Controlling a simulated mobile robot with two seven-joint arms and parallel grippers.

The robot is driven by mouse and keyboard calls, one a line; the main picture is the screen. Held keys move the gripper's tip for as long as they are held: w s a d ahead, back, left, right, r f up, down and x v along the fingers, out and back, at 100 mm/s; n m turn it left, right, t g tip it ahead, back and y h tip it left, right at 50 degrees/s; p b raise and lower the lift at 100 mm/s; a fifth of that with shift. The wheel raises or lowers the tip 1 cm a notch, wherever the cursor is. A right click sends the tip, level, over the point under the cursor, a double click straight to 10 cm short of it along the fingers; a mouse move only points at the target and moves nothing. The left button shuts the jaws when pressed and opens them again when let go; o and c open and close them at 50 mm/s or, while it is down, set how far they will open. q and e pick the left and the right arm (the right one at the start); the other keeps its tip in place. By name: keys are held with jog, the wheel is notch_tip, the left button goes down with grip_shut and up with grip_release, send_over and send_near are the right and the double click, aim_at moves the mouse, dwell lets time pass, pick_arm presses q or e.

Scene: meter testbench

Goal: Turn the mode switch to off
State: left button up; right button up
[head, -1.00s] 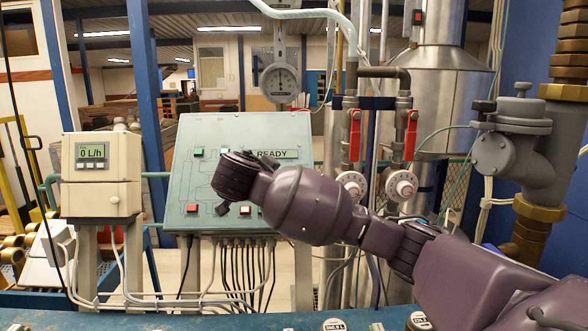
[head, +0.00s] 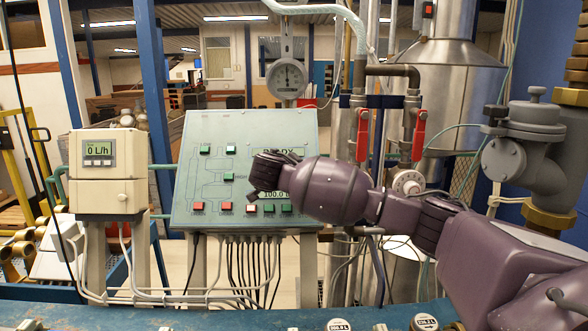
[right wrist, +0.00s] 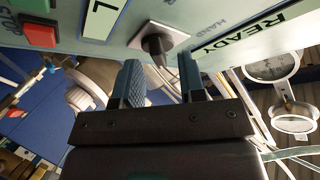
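The mode switch (right wrist: 155,43) is a dark knob on a pale square plate on the panel, with HAND lettering beside it in the right wrist view. My right gripper (right wrist: 163,80) is open, its two blue pads apart, with the knob just beyond the gap between the fingertips. I cannot tell whether either finger touches it. In the head view my right gripper (head: 268,168) is in front of the right half of the green control panel (head: 215,128) and hides the switch. My left gripper is not in view.
A READY display (right wrist: 258,30) and a red STOP button (right wrist: 41,35) lie either side of the switch. Several red and green buttons (head: 198,206) line the panel. A flow meter box (head: 106,168) stands left; pipes with red-handled valves (head: 362,135) stand right.

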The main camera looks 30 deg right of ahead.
jog(key=shift+w+d+f, duration=0.15)
jog(key=shift+w+d, duration=0.1)
jog(key=shift+d, duration=0.05)
grip_shut()
dwell(0.3)
